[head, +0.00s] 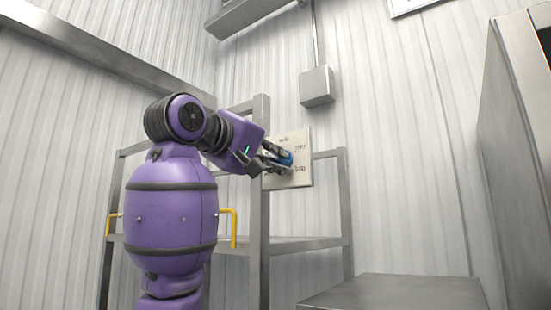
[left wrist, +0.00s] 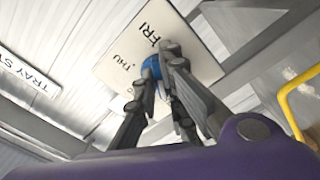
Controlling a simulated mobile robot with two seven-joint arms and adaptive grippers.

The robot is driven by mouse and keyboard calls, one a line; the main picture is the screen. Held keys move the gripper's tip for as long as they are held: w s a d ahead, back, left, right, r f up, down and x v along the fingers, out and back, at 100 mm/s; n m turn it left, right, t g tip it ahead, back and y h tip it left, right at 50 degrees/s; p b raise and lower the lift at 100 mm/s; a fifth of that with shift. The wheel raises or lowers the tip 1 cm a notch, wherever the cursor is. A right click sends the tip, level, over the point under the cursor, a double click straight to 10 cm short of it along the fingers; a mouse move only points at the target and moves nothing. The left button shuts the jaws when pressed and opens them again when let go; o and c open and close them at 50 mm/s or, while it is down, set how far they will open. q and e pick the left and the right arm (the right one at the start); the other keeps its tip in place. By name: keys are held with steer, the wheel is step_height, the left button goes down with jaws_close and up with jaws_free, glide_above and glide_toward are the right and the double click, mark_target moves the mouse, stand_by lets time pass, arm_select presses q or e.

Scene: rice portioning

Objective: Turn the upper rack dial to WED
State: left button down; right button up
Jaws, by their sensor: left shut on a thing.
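The upper rack dial (head: 287,157) is a blue knob on a pale square plate (head: 304,180) fixed to the metal rack. Dark day labels ring the knob, too small to read surely in the head view. My left gripper (head: 281,160) reaches the plate from the left and is shut on the dial. In the left wrist view the blue dial (left wrist: 151,68) shows partly between the fingers of my left gripper (left wrist: 161,69), which hide much of it. FRI and THU are legible on the plate (left wrist: 193,50) there. The dial's pointer is hidden. My right gripper is out of view.
The grey rack frame (head: 261,215) stands behind my left arm. A grey box (head: 316,86) hangs on the wall above. A metal surface (head: 395,290) lies at lower right, beside a tall metal cabinet (head: 518,150). A sign (left wrist: 30,73) shows at left in the wrist view.

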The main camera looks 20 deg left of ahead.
arm_select(q)
steer(key=m, duration=0.6)
steer(key=shift+a, duration=0.1)
steer(key=m, duration=0.5)
steer(key=shift+m, duration=0.3)
stand_by(0.4)
steer(key=c, duration=1.8)
jaws_free()
steer(key=shift+s, duration=0.1)
steer(key=shift+c, duration=0.2)
